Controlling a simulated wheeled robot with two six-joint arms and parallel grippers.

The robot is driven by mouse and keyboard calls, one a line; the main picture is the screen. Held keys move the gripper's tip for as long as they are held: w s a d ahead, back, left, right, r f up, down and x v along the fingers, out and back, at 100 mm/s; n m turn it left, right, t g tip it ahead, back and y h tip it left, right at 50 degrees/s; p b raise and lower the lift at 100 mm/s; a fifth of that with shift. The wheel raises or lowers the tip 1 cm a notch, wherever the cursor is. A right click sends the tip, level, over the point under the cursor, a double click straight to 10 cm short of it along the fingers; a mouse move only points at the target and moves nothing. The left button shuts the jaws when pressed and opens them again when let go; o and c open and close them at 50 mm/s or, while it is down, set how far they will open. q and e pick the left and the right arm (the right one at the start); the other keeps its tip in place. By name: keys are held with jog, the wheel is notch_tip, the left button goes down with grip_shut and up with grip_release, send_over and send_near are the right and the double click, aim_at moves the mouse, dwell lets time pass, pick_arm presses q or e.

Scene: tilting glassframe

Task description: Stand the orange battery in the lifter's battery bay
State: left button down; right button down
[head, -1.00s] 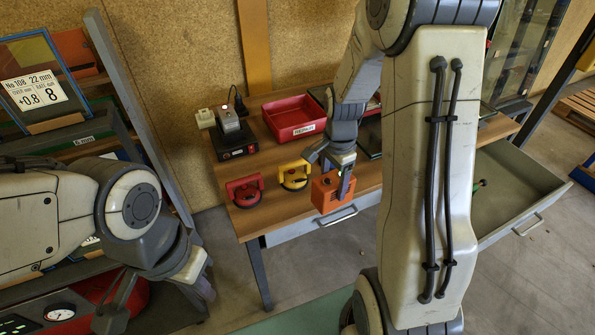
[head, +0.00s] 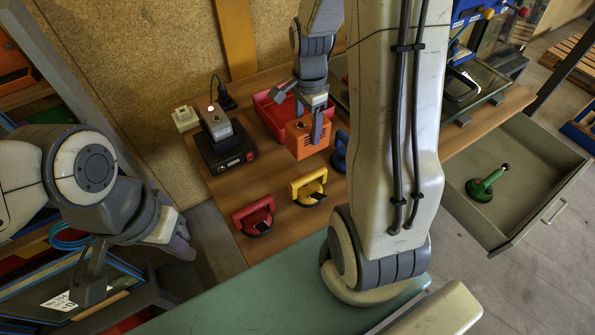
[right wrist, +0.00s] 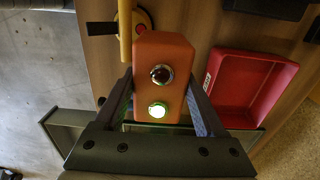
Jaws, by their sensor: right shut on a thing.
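The orange battery (head: 301,143) is upright in my right gripper (head: 308,123), over the wooden table in front of the red tray. The gripper's fingers clasp it from two sides. In the right wrist view the orange battery (right wrist: 163,60) sits between the fingers of the right gripper (right wrist: 160,100), with one dark round contact or lamp and one lit green. I cannot tell whether its base touches the table. My left gripper (head: 135,262) is at the lower left, fingers apart and empty, away from the table. I cannot make out the lifter's battery bay.
A black charger (head: 222,158) holds a grey block with a red light. Red (head: 254,216), yellow (head: 308,187) and partly hidden blue (head: 339,151) suction cups lie near the red tray (head: 270,113). An open drawer (head: 530,165) holds a green cup (head: 484,186). My right arm hides the table's middle.

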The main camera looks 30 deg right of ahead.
jog(key=shift+w+a, duration=0.15)
jog(key=shift+w, duration=0.15)
jog(key=shift+s+a+f+p, duration=0.1)
jog(key=shift+a+f+p, duration=0.55)
jog(key=shift+a+f, duration=4.85)
grip_release()
jog(key=shift+f, duration=0.1)
